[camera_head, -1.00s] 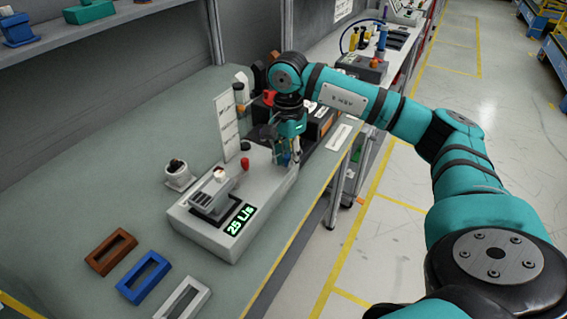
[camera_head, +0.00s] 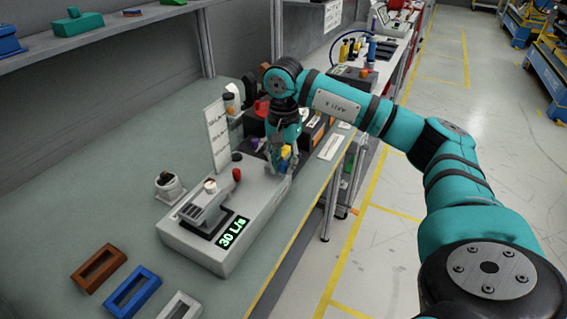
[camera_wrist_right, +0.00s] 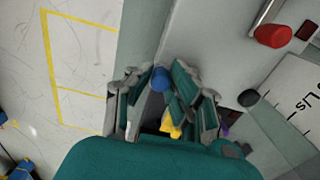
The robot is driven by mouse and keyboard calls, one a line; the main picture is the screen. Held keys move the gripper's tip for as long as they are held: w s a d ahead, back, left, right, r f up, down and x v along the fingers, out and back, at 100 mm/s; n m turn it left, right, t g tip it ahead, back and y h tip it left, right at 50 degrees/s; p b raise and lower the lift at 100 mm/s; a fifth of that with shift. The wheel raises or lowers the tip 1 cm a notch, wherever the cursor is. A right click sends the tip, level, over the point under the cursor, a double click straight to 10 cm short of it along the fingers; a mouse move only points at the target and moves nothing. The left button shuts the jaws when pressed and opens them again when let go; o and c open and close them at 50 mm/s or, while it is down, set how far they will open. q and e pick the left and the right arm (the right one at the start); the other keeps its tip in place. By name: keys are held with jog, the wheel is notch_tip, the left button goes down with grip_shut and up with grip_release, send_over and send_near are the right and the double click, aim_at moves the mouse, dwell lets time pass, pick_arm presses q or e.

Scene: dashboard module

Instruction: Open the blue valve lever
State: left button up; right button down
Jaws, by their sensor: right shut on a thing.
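The grey dashboard module (camera_head: 195,246) lies on the workbench, and its green display (camera_head: 233,233) reads 30 L/s. My right gripper (camera_head: 279,165) is at the module's far right end, pointing down. The blue valve lever (camera_head: 286,151) shows in small part among its fingers, next to a yellow part (camera_head: 283,165). In the right wrist view, the blue lever end (camera_wrist_right: 160,78) sits between the fingers, and the yellow part (camera_wrist_right: 170,124) is behind it. The gripper is shut on the lever. The fingers hide much of the lever. My left gripper is not in view.
A red knob (camera_head: 236,174) and a dark knob (camera_head: 237,156) stand on the module near a white labelled panel (camera_head: 217,135). Brown (camera_head: 99,268), blue (camera_head: 133,291) and white (camera_head: 180,306) frames lie in front.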

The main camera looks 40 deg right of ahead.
aim_at(284, 162)
jog(key=shift+w+d+r, duration=0.1)
jog(key=shift+r, duration=0.05)
jog(key=c, duration=1.2)
grip_release()
notch_tip(284, 162, up, 12)
jog(key=shift+f, duration=0.1)
